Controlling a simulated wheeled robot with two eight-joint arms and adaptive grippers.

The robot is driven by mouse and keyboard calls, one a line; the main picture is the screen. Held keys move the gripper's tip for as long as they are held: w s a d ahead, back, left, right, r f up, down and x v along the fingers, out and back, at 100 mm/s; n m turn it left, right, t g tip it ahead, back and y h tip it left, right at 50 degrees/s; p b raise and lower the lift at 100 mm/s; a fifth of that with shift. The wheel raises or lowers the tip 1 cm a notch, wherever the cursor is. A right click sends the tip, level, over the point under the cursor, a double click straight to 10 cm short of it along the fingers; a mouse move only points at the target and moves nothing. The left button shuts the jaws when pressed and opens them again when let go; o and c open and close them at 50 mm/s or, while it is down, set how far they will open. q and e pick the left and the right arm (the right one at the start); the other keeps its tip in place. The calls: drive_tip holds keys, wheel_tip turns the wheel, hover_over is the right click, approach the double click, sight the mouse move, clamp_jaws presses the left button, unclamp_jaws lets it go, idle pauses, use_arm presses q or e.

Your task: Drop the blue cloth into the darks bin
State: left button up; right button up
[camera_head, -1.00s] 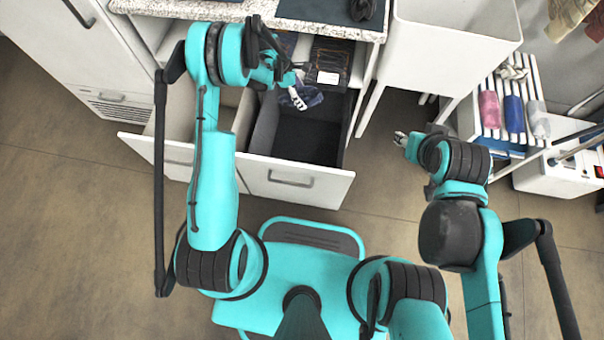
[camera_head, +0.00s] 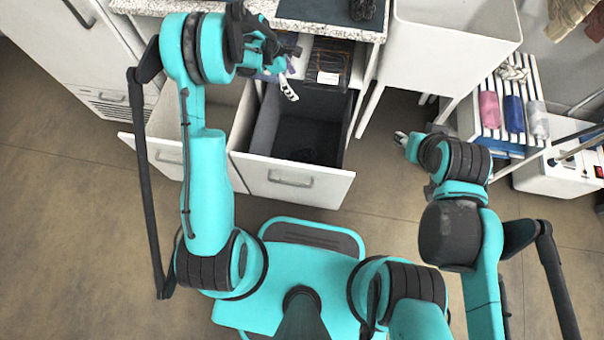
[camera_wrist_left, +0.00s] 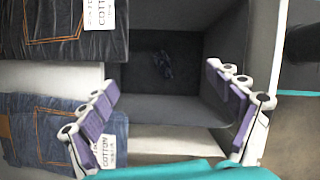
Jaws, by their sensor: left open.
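The blue cloth (camera_wrist_left: 163,66) is a small dark crumpled heap on the floor of the dark-lined open drawer, which I take as the darks bin (camera_head: 320,188); no label on it is readable. In the head view the cloth is a faint dark patch (camera_head: 306,155) inside. My left gripper (camera_head: 287,80) is above the back of this drawer, apart from the cloth. Its fingers (camera_wrist_left: 160,85) are spread and empty in the wrist view. My right gripper (camera_head: 401,138) is out to the right, away from the drawers, too small to read its jaws.
A second open drawer (camera_head: 168,155) with a light interior stands beside it on the left. Folded jeans with tags (camera_wrist_left: 95,130) lie on the shelf above. A speckled counter (camera_head: 330,30), a white tub on legs (camera_head: 440,60) and a slatted rack with rolled cloths (camera_head: 513,112) are near.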

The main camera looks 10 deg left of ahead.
use_arm(q)
drive_tip(key=v, duration=0.5)
drive_tip(key=shift+r, duration=0.1)
idle(0.3)
drive_tip(key=s+r+m+t+y, duration=0.3)
drive_tip(key=s+r+m, duration=0.75)
drive_tip(key=r, duration=0.55)
drive_tip(key=s+r+m+t+y, duration=0.1)
drive_tip(key=s+r+m+t, duration=0.1)
drive_tip(key=s+m, duration=0.8)
drive_tip(key=s+t, duration=0.1)
drive_tip(key=s, duration=0.5)
drive_tip(key=shift+s+t+y, duration=0.3)
